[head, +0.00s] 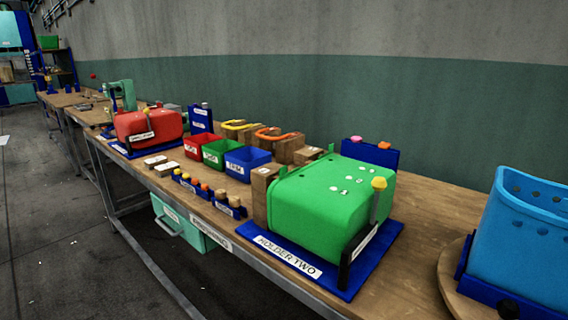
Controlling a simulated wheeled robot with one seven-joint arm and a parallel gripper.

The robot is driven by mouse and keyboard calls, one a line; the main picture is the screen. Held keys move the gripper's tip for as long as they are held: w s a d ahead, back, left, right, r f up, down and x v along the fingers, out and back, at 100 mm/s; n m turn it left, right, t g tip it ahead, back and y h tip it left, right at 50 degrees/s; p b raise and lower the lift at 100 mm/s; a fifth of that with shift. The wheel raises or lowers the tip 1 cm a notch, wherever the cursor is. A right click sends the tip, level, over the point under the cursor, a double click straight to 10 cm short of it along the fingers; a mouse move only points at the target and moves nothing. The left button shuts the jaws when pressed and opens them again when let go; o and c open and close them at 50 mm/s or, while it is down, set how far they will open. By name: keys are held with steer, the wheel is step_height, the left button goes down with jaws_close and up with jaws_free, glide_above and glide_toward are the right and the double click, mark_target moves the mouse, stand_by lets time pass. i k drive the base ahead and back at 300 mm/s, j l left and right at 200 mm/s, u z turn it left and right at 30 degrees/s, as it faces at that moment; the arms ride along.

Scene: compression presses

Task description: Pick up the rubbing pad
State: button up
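I cannot single out the rubbing pad with certainty in the head view. Two small flat white-topped blocks (161,164) lie on the wooden workbench (425,215), in front of the red bin, and one of them may be the pad. Small knobbed pieces with yellow, orange and brown tops (205,190) stand in blue labelled racks (187,184) near the bench's front edge. My gripper is not in view.
A green housing (325,200) sits on the blue base labelled HOLDER TWO (297,262). A red housing (150,125) stands further left. Red (200,146), green (216,153) and blue (247,162) bins stand between. A blue perforated tub (525,235) is at right.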

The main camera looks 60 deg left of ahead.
mark_target(165, 169)
steer(key=u, duration=2.15)
steer(key=i+j+z, duration=0.1)
steer(key=i+j, duration=0.6)
steer(key=i+j+z, duration=0.15)
steer(key=i+j, duration=0.5)
steer(key=j, duration=0.2)
steer(key=i+j+z, duration=0.15)
steer(key=i+j, duration=0.2)
steer(key=i+j+z, duration=0.1)
steer(key=i+j, duration=0.2)
steer(key=j, duration=0.25)
steer(key=i+j, duration=0.25)
steer(key=i, duration=0.2)
